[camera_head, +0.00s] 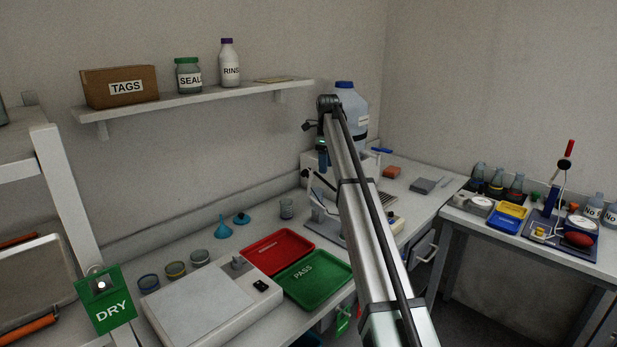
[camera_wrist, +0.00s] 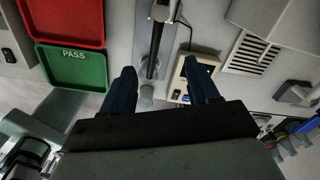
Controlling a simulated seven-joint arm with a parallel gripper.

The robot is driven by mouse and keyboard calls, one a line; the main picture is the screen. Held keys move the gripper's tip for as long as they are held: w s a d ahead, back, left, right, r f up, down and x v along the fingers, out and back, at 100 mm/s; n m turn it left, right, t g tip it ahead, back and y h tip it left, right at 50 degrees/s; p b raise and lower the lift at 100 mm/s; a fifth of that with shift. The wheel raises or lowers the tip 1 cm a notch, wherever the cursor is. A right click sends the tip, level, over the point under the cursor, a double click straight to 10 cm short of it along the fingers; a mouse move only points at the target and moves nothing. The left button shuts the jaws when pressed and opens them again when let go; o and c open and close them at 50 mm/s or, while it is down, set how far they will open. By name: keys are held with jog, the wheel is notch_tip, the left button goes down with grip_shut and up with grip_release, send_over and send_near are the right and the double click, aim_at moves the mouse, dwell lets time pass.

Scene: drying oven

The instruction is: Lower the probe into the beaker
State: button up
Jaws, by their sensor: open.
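A grey stand (camera_head: 322,215) with a dark slanted part, which may be the probe, stands on the bench right of the trays. In the wrist view a metal rod with dark fittings (camera_wrist: 155,45) runs down between my fingers; I cannot tell which part is the probe. A pale round shape (camera_wrist: 152,68) at its lower end may be the beaker. A small clear beaker (camera_head: 287,208) stands behind the red tray. My gripper (camera_wrist: 160,75) is open, its two dark blue fingers apart on either side of the rod, with nothing visibly gripped. My arm hides part of the stand.
A red tray (camera_head: 280,246) and green PASS tray (camera_head: 314,281) lie left of the stand. A cream meter box (camera_wrist: 193,77) is close to my right finger. A balance (camera_head: 205,305), blue funnel (camera_head: 223,229) and shelf (camera_head: 195,99) are farther left. A large bottle (camera_head: 350,105) stands behind my arm.

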jog(key=w+a+r+m, duration=0.4)
jog(key=w+a+r, duration=0.3)
jog(key=a+r, duration=0.1)
jog(key=f, duration=1.3)
jog(key=shift+s+d+f, duration=0.1)
jog(key=shift+s+f, duration=0.1)
jog(key=shift+s, duration=0.1)
grip_shut()
